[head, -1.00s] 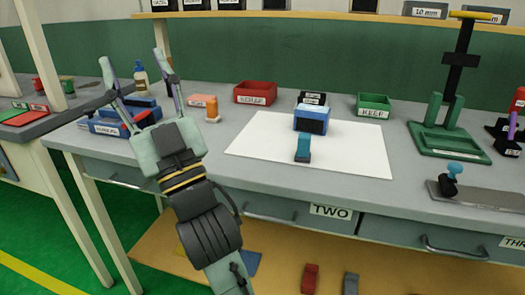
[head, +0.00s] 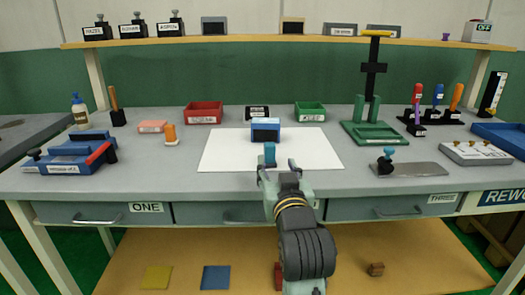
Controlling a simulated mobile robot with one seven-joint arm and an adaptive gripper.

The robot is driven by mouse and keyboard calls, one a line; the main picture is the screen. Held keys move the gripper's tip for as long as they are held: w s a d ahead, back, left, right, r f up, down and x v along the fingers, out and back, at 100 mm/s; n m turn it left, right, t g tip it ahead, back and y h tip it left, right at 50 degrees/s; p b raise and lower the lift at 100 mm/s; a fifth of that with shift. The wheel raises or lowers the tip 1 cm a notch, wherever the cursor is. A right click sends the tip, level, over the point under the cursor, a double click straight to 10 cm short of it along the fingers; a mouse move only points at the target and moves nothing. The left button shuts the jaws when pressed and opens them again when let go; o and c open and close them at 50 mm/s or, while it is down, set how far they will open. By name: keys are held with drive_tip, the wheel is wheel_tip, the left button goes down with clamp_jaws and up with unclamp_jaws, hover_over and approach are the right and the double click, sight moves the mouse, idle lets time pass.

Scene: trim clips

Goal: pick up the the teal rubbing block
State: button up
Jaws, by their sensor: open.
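The teal rubbing block (head: 270,152) is small and upright-looking, near the front edge of the white sheet (head: 315,152) on the bench. My gripper (head: 277,165) is open and empty, at the bench's front edge. In this view the block's lower part appears between the fingertips, close to the left finger. I cannot tell whether they touch or how far apart they are in depth. The block's lower end is partly hidden by my gripper.
A blue block with a dark front (head: 265,132) stands just behind the teal one. A red bin (head: 204,113), a green bin (head: 310,112) and a green stand (head: 373,133) are farther off. The sheet is clear on both sides.

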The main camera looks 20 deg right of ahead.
sight(271, 149)
drive_tip(key=w, duration=0.3)
drive_tip(key=shift+w+d, duration=0.1)
drive_tip(key=shift+d, duration=0.2)
drive_tip(key=shift+w+d+r+p, duration=0.15)
drive_tip(key=shift+w+p, duration=0.1)
drive_tip(key=shift+w, duration=0.65)
drive_tip(key=shift+w+d+f+p, duration=0.1)
drive_tip(key=shift+w+p, duration=0.15)
drive_tip(key=shift+w, duration=0.65)
drive_tip(key=shift+w+d+r+p, duration=0.15)
drive_tip(key=shift+w+p, duration=0.1)
drive_tip(key=shift+w, duration=0.65)
drive_tip(key=shift+c, duration=0.3)
clamp_jaws()
